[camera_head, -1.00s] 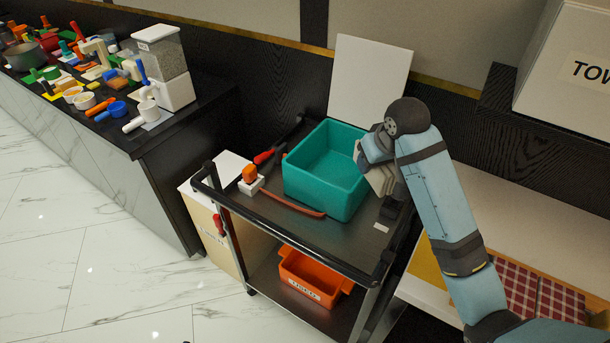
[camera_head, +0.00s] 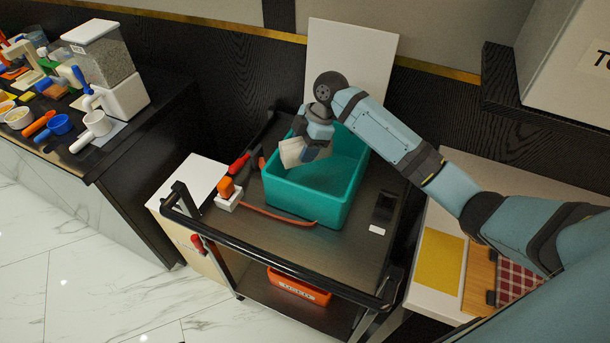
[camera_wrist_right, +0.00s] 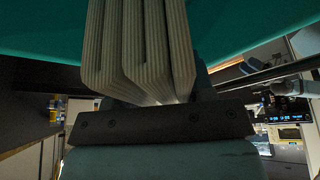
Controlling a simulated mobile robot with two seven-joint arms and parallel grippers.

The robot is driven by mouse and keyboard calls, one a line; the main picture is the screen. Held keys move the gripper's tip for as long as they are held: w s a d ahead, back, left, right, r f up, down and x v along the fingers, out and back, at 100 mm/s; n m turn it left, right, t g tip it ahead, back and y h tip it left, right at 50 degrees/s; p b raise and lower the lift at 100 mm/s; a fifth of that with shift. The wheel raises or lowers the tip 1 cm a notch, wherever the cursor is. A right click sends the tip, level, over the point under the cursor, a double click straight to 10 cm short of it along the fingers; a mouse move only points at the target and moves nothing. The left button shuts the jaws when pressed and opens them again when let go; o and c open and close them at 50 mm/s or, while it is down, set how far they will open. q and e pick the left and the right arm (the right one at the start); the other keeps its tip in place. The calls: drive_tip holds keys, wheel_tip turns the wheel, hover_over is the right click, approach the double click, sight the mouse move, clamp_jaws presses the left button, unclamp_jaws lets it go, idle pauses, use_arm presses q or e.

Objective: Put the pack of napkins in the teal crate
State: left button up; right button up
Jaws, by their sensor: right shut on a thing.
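The pack of napkins (camera_head: 293,152) is a small off-white bundle. In the right wrist view it shows as grey-beige folded layers (camera_wrist_right: 140,50) close to the camera. My right gripper (camera_head: 313,146) is shut on it and holds it over the open top of the teal crate (camera_head: 305,203). The crate stands on the top shelf of a dark cart, and its teal surface also fills the top of the right wrist view (camera_wrist_right: 45,27). I cannot tell how far the pack is below the rim. My left gripper is not in view.
A red-handled tool (camera_head: 239,164), an orange-and-white item (camera_head: 229,193) and a reddish-brown strip (camera_head: 279,213) lie left and in front of the crate. A white panel (camera_head: 349,62) stands behind it. An orange bin (camera_head: 299,287) sits on the lower shelf.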

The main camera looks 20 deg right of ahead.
wheel_tip(320, 180, down, 6)
drive_tip(key=shift+f, duration=0.25)
wheel_tip(320, 180, down, 4)
drive_tip(key=shift+f+b, duration=0.25)
drive_tip(key=shift+b, duration=0.15)
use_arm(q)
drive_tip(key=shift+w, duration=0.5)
use_arm(e)
drive_tip(key=shift+w, duration=0.1)
drive_tip(key=shift+f, duration=0.1)
drive_tip(key=o, duration=0.9)
drive_tip(key=shift+o, duration=0.2)
